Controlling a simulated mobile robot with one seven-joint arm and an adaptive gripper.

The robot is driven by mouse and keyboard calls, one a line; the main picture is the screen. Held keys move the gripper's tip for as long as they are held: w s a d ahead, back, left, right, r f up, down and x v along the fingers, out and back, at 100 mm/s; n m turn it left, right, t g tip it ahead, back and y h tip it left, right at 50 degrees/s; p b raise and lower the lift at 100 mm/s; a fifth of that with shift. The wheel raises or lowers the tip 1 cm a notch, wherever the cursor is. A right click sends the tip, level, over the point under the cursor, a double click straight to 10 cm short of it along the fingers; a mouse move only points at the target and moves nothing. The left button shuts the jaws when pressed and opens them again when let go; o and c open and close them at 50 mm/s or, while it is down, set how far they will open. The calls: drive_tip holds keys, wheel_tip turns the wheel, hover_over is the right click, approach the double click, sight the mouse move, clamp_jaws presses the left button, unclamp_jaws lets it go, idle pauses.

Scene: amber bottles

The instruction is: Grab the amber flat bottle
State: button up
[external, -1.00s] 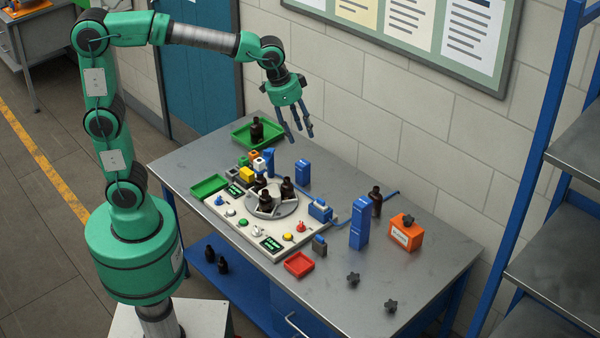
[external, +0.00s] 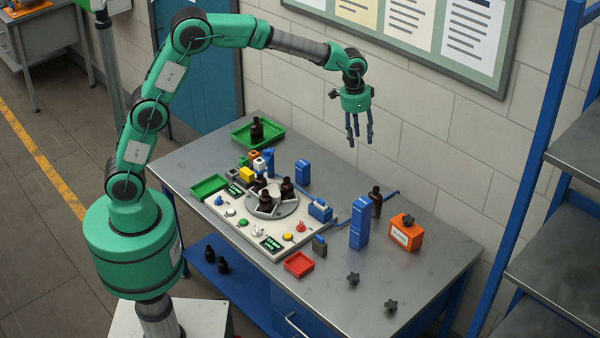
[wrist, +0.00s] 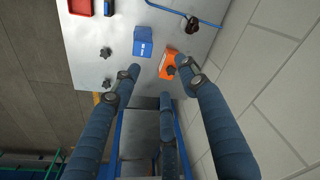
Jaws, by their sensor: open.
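Dark amber bottles stand in several places, and I cannot tell for sure which is the flat one. One stands alone at the table's back right (external: 376,203), beside a blue rail, and also shows from above in the wrist view (wrist: 193,24). Several stand on the grey turntable (external: 292,207). Another bottle (external: 257,131) stands in the green tray at the back left (external: 240,136). My gripper (external: 360,141) is open and empty, high above the table's back part, fingers pointing down. Its spread fingers also show in the wrist view (wrist: 158,80).
A tall blue block (external: 359,224) stands in front of the lone bottle, and an orange box (external: 405,234) stands right of it. Black knobs (external: 353,279) and a red tray (external: 299,264) lie toward the front. The wall is close behind the table; blue shelving (external: 556,170) rises at right.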

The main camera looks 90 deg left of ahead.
drive_tip(key=w+a+f+g+p, duration=0.1)
drive_tip(key=w+a+f, duration=0.2)
drive_tip(key=a+f, duration=0.15)
drive_tip(key=w+a+f+p, duration=0.1)
drive_tip(key=w+a+f, duration=0.25)
drive_tip(key=f, duration=0.25)
hover_over(376, 187)
wheel_tip(376, 187, down, 10)
drive_tip(key=shift+d+f+n+g+p, duration=0.15)
drive_tip(key=shift+n+g+p, duration=0.15)
drive_tip(key=shift+n+p, duration=0.1)
drive_tip(key=shift+f, duration=4.25)
drive_tip(key=shift+f, duration=0.1)
drive_tip(key=shift+f+p, duration=0.3)
drive_tip(key=shift+f, duration=2.2)
